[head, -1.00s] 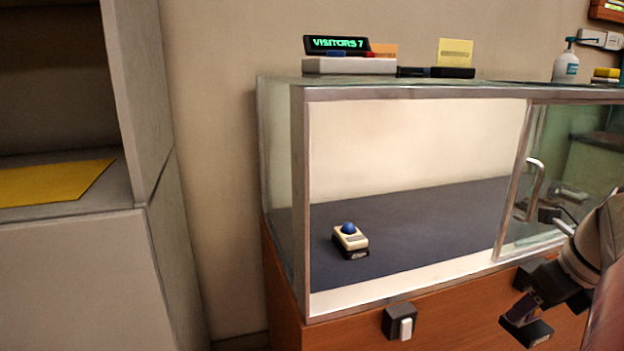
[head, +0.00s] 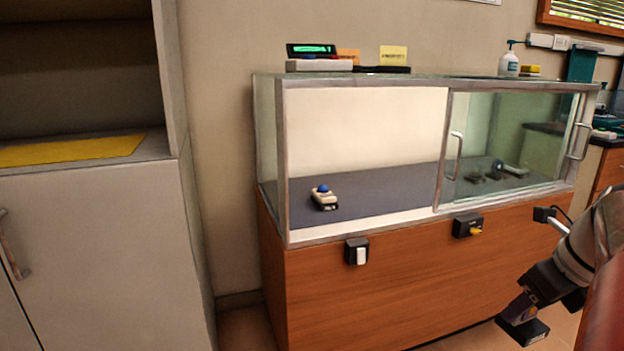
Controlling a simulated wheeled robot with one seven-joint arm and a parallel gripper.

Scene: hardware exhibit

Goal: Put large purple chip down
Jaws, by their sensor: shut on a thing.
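My gripper (head: 522,322) is at the lower right of the head view, in front of the display case and low beside its wooden base. It is shut on the large purple chip (head: 517,308), which shows as a small dark purple patch between the dark fingers. Most of the chip is hidden by the fingers. The chip is held in the air, apart from any surface.
A glass display case (head: 365,241) has its left front open, with a blue-topped device (head: 324,199) inside on a dark mat. A glass door (head: 505,150) covers the right part. A grey cabinet (head: 100,235) with a yellow mat (head: 70,151) on its shelf stands left.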

